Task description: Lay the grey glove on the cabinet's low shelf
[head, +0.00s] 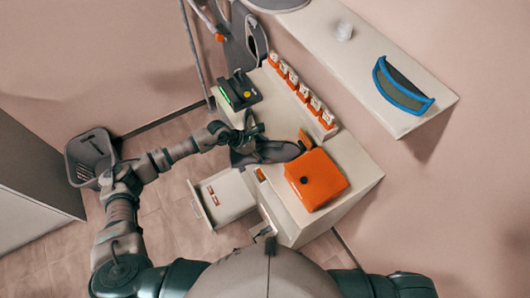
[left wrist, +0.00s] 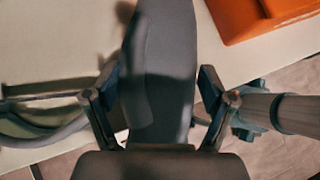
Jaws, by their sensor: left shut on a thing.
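My left gripper (head: 252,136) is shut on the grey glove (head: 279,151), over the pale worktop near its left edge. In the left wrist view the glove (left wrist: 165,65) is a long dark grey shape between the two fingers of my left gripper (left wrist: 160,110). It points away from the wrist over the worktop. The worktop belongs to a white cabinet (head: 285,222) with an open drawer (head: 226,198). I cannot make out a low shelf on it. My right gripper is out of the picture.
An orange box (head: 316,180) stands on the worktop right of the glove. A dark device with a green strip (head: 238,91) and a row of orange-and-white items (head: 301,93) stand behind. A wall shelf (head: 385,50) holds a blue-rimmed item (head: 402,87). A grey bin (head: 91,158) stands left.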

